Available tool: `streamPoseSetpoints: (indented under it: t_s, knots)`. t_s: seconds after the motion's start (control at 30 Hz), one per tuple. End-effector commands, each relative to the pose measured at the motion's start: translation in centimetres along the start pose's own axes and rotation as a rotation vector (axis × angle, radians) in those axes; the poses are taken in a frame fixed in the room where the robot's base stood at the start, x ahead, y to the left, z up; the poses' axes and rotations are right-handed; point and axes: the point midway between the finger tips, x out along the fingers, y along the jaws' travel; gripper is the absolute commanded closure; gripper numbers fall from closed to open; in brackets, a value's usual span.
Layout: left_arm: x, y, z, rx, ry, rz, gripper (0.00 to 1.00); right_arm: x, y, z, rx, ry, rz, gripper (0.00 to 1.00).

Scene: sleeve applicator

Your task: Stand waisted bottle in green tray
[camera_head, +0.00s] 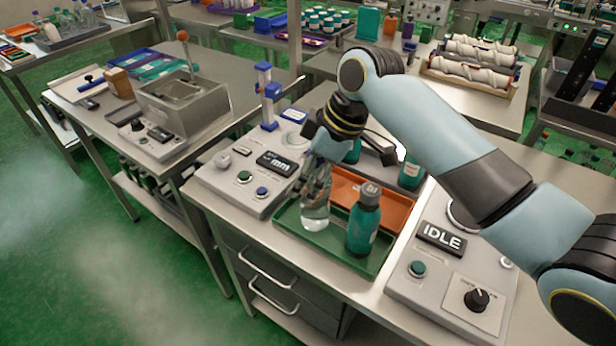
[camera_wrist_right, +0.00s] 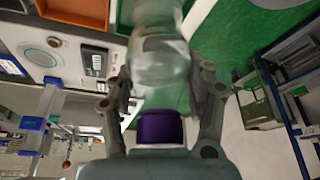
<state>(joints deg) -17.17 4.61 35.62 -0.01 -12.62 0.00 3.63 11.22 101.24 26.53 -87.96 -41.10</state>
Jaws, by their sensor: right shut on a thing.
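The waisted bottle (camera_head: 316,207) is clear glass with a narrow middle. It is upright at the left part of the green tray (camera_head: 345,257); I cannot tell whether its base touches the tray floor. My right gripper (camera_head: 318,165) comes down from above and is shut on its upper part. In the right wrist view the bottle (camera_wrist_right: 160,62) runs between the fingers of the gripper (camera_wrist_right: 165,100), with a purple cap (camera_wrist_right: 160,127) close to the palm. A teal bottle with a dark cap (camera_head: 363,222) stands in the tray to the right. My left gripper is not in view.
An orange tray (camera_head: 372,196) lies directly behind the green tray, with teal bottles (camera_head: 411,172) near it. A panel with an "mm" display (camera_head: 278,163) is on the left, and an "IDLE" panel (camera_head: 441,237) on the right. The table's front edge is close to the green tray.

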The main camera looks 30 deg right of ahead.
Motion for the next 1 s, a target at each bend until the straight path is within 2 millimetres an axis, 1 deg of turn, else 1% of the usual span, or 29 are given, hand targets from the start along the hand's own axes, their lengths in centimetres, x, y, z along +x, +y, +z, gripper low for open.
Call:
streamPoseSetpoints:
  t_s: [0.1,0.43,0.47,0.6,0.63,0.87,1.0]
  knots:
    - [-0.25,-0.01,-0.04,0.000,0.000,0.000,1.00,1.00,0.02,0.39,-0.001,0.002,0.001,0.95]
    - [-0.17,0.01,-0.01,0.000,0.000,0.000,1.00,1.30,0.04,0.52,-0.001,0.002,0.002,0.95]
    - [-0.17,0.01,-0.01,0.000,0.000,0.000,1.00,1.33,0.02,0.57,-0.001,0.001,0.001,0.44]
    - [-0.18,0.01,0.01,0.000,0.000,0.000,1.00,1.30,0.02,0.56,-0.001,0.001,0.001,0.26]
    - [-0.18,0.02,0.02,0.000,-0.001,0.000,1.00,1.30,0.02,0.56,-0.001,0.001,0.001,0.23]
    - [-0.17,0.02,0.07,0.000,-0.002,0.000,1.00,1.28,0.02,0.55,-0.001,0.001,0.001,0.23]
    - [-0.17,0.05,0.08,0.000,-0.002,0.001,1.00,0.53,0.11,0.49,-0.002,0.002,0.003,0.23]
